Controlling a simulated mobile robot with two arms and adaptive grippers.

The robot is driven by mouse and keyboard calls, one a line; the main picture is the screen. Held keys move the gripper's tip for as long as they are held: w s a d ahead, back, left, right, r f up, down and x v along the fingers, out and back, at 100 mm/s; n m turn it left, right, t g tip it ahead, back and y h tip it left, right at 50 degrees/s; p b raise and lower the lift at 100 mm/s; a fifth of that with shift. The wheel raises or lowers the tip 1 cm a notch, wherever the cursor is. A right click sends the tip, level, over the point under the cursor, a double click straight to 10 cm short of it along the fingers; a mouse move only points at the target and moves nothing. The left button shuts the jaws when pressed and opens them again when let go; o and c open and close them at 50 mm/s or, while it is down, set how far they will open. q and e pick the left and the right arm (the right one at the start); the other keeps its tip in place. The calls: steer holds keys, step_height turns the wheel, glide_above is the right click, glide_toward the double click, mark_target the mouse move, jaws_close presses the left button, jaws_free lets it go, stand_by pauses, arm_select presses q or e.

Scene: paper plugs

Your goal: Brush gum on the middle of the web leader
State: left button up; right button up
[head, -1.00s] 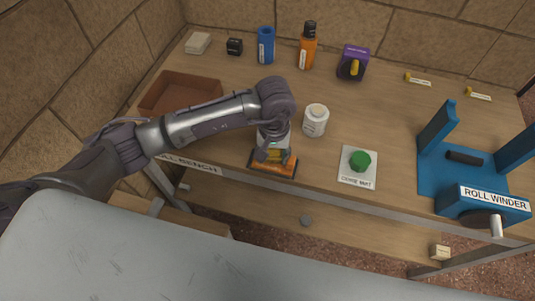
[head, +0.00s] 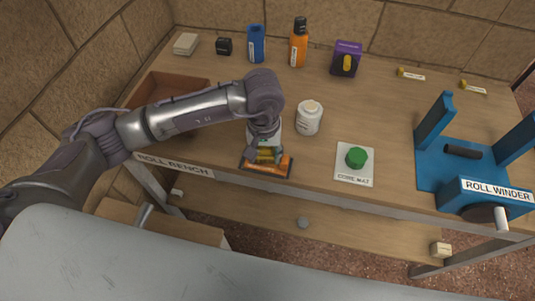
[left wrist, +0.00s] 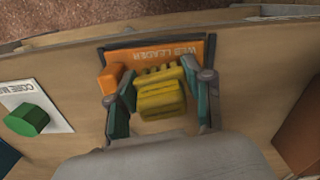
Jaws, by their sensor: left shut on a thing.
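The web leader is an orange piece (head: 282,168) with a dark edge, lying at the bench's front edge; its label shows in the left wrist view (left wrist: 187,48). My left gripper (head: 264,154) points down over it. In the left wrist view my left gripper (left wrist: 161,90) has its two fingers on either side of a yellow ridged, brush-like piece (left wrist: 160,98) and is shut on it. The yellow piece is over the web leader; I cannot tell whether it touches. A white jar (head: 309,118) with a cream top stands just right of the gripper. My right gripper is not in view.
The core mat (head: 351,175) with a green knob (head: 357,157) lies to the right, then the blue roll winder (head: 480,200). A brown tray (head: 185,83) is behind my left arm. Bottles and boxes line the back. Bench between is clear.

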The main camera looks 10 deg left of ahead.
arm_select(q)
steer(key=shift+w+a+f+b, duration=0.15)
steer(key=shift+a+b, duration=0.55)
steer(key=shift+a, duration=1.45)
steer(key=shift+r, duration=0.25)
steer(key=shift+r+p, duration=0.7)
steer(key=shift+r, duration=2.15)
steer(key=shift+r, duration=0.1)
step_height(320, 180, up, 3)
steer(key=shift+f, duration=0.1)
